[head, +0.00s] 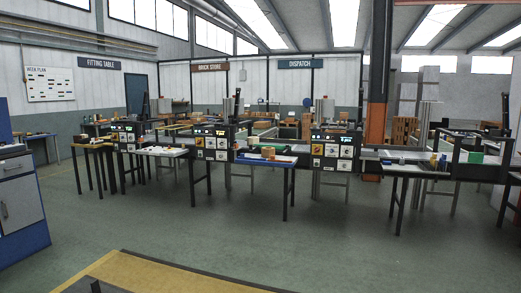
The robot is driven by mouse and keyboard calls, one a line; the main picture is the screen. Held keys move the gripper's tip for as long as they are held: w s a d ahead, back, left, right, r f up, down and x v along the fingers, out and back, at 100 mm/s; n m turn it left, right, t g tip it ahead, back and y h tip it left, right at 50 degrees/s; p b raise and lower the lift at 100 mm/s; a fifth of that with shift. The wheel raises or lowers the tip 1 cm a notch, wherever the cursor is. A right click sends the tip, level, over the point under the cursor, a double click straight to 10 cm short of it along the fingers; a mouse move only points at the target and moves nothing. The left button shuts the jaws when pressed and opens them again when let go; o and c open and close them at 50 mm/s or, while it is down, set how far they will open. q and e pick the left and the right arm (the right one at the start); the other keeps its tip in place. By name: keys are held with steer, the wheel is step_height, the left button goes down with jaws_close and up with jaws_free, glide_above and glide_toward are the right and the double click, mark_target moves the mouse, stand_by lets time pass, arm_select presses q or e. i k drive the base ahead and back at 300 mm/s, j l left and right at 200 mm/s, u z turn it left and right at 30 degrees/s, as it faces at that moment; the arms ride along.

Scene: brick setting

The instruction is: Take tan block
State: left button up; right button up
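A small tan-brown block (268,152) sits on the middle workbench (290,159), well ahead of me across the floor. It is too small to tell its exact shape, or whether it is the tan block. Neither of my grippers can be made out in the head view.
A tan surface with a dark edge (170,272) lies close at the bottom. A blue-grey cabinet (20,205) stands at left, an orange column (376,125) right of centre. Another bench (160,151) holds pale items. The green floor (250,235) between is clear.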

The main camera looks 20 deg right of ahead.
mark_target(266, 152)
steer(key=i+l+z, duration=0.25)
steer(key=i, duration=0.2)
steer(key=i+z, duration=0.25)
steer(key=i, duration=0.2)
steer(key=i+z, duration=0.15)
steer(key=i, duration=2.3)
